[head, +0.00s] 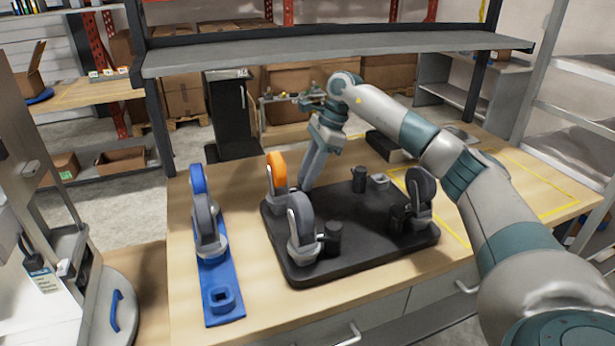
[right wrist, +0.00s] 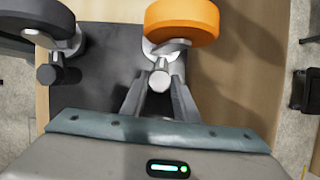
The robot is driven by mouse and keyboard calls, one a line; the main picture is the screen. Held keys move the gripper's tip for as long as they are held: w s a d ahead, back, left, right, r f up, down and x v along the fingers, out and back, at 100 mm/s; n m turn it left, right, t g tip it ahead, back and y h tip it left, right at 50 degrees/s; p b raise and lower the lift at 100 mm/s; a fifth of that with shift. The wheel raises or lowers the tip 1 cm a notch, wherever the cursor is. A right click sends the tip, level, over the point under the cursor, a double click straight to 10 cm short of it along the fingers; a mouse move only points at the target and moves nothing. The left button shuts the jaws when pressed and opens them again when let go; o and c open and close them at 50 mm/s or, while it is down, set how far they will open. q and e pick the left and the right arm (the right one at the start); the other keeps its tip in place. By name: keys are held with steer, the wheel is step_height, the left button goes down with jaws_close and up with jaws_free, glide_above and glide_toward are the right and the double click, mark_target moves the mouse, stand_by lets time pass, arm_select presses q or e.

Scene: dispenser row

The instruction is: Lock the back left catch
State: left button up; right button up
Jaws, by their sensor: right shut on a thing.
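The black plate (head: 355,262) lies on the wooden table and bears upright wheels with stubby posts beside them. At its back left corner is an orange wheel (head: 276,172) in a light fork; it also shows in the right wrist view (right wrist: 182,20). The back left catch (right wrist: 160,78), a grey round-ended post, stands next to that wheel. My right gripper (head: 304,186) reaches down there and is shut on this catch, its fingers on both sides in the right wrist view. In the head view the fingers hide the catch. My left gripper is not in view.
Grey wheels stand at the plate's front left (head: 301,225) and right (head: 420,195). An empty square seat (head: 379,181) is at the back right, beside a dark post (head: 359,180). A shelf (head: 330,52) spans above.

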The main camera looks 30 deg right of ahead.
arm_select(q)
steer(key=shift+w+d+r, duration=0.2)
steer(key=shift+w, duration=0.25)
arm_select(e)
steer(key=shift+n, duration=0.5)
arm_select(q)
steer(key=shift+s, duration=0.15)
arm_select(e)
steer(key=o, duration=0.8)
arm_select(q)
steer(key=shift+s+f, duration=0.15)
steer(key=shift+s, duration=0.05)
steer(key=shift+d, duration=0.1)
arm_select(e)
steer(key=shift+d, duration=0.1)
